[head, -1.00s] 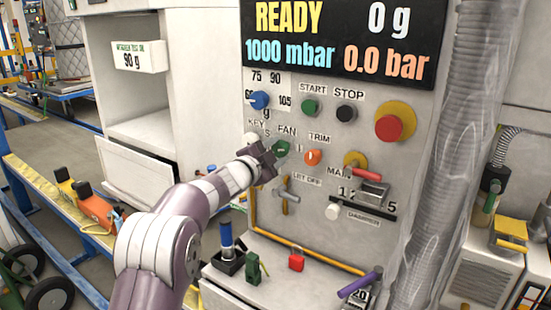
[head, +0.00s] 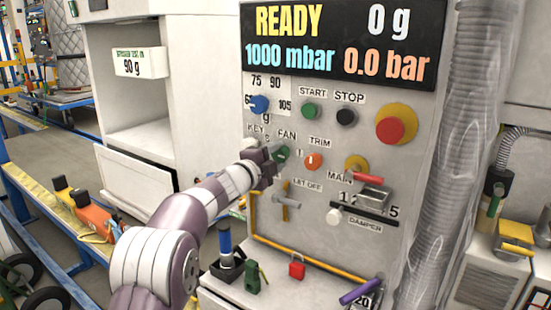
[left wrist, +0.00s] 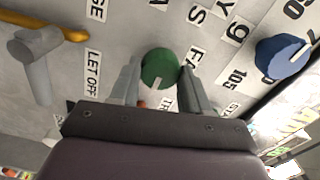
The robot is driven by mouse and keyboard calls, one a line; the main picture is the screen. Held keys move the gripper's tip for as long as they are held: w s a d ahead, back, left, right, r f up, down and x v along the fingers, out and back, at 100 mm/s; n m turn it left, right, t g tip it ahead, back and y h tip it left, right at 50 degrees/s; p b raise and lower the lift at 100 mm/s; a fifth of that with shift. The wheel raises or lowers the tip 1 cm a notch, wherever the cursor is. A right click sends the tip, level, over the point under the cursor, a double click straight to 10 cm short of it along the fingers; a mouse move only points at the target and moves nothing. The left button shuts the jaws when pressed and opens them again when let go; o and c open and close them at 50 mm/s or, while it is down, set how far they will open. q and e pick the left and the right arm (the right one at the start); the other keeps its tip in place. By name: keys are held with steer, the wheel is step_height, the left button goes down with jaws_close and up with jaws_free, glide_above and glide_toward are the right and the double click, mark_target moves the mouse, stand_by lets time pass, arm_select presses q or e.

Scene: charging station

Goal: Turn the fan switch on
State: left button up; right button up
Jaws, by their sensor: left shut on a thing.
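The fan switch (head: 281,154) is a round green knob with a pale pointer line, set on the panel under the FAN label. My left gripper (head: 268,161) is at the knob from the left in the head view and covers part of it. In the left wrist view the green knob (left wrist: 160,68) sits between the two fingers of my left gripper (left wrist: 160,85), which is shut on it. The pale line on the knob points toward the gripper's palm in that view. My right gripper is not in view.
Close by on the panel are the orange TRIM knob (head: 313,161), the green START button (head: 310,111), the blue dial (head: 258,103) and the grey LET OFF handle (head: 286,200). A ledge below holds a red padlock (head: 297,267).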

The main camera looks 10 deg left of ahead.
arm_select(q)
steer(key=shift+f, duration=0.1)
steer(key=o, duration=1)
steer(key=shift+o, duration=0.2)
steer(key=b+v, duration=0.1)
steer(key=v, duration=1.1)
steer(key=shift+s, duration=0.3)
steer(key=shift+a, duration=0.15)
